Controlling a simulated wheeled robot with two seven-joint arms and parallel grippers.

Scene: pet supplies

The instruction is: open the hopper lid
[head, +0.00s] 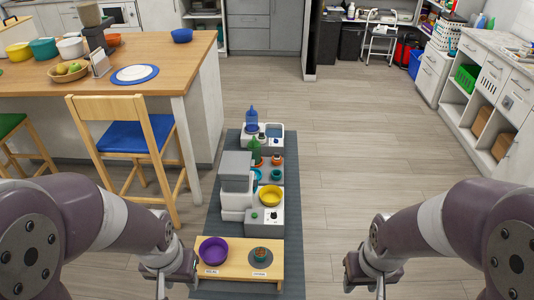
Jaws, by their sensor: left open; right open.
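A white and grey feeder (233,202) stands on a dark mat on the floor, in the middle of the head view. A grey hopper with its lid (236,163) forms its upper part, and the lid looks closed, though it is small here. A yellow bowl (270,195) sits beside the hopper, above a white base with a green button. My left gripper (176,287) is open and empty, low and left of the feeder. My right gripper (365,287) is open and empty, low and well to the right. Neither touches the feeder.
A water dispenser (252,120) and green bottle (256,148) stand behind the feeder. A blue-seated chair (134,139) is left. Floor right of the mat is clear.

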